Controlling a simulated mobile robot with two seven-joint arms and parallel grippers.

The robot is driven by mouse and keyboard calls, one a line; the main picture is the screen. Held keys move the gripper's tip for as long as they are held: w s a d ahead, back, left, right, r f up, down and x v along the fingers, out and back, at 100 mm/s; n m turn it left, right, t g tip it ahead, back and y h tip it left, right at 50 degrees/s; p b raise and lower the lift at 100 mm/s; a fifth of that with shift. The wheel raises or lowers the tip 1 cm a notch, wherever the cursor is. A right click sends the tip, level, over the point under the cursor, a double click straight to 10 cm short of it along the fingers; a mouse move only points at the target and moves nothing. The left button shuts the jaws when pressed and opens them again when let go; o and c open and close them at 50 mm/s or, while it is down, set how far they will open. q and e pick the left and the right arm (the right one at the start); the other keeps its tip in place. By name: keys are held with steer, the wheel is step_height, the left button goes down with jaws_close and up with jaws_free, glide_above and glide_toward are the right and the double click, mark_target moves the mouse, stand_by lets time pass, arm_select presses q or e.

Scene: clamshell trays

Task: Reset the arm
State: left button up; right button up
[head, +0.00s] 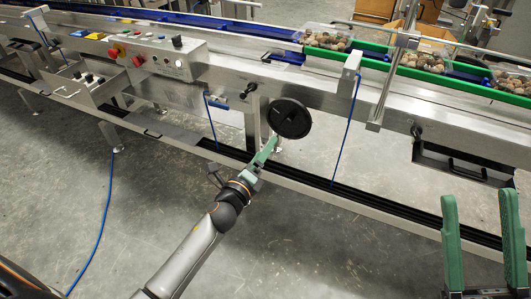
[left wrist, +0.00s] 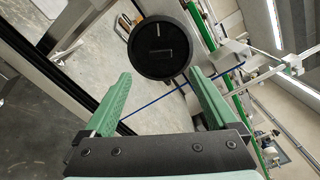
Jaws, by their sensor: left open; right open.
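My left gripper (head: 264,155) is in the middle of the head view, in front of the conveyor frame and just below a black round handwheel (head: 289,118). In the left wrist view its two green fingers (left wrist: 160,95) are spread apart with nothing between them, and the handwheel (left wrist: 160,47) shows beyond them. I cannot tell how close the fingers are to the wheel. My right gripper (head: 482,235) is at the lower right of the head view. Its two green fingers point up, apart and empty.
A steel conveyor (head: 240,72) with a green rail (head: 410,72) crosses the view. Clear clamshell trays (head: 420,60) with brown contents sit on it. A control box (head: 155,55) with red buttons stands at left. Blue cables hang down. The grey floor (head: 330,240) in front is clear.

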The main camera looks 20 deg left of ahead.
arm_select(q)
steer(key=shift+s, duration=0.2)
arm_select(e)
steer(key=shift+s+d, duration=0.1)
steer(key=shift+s, duration=0.15)
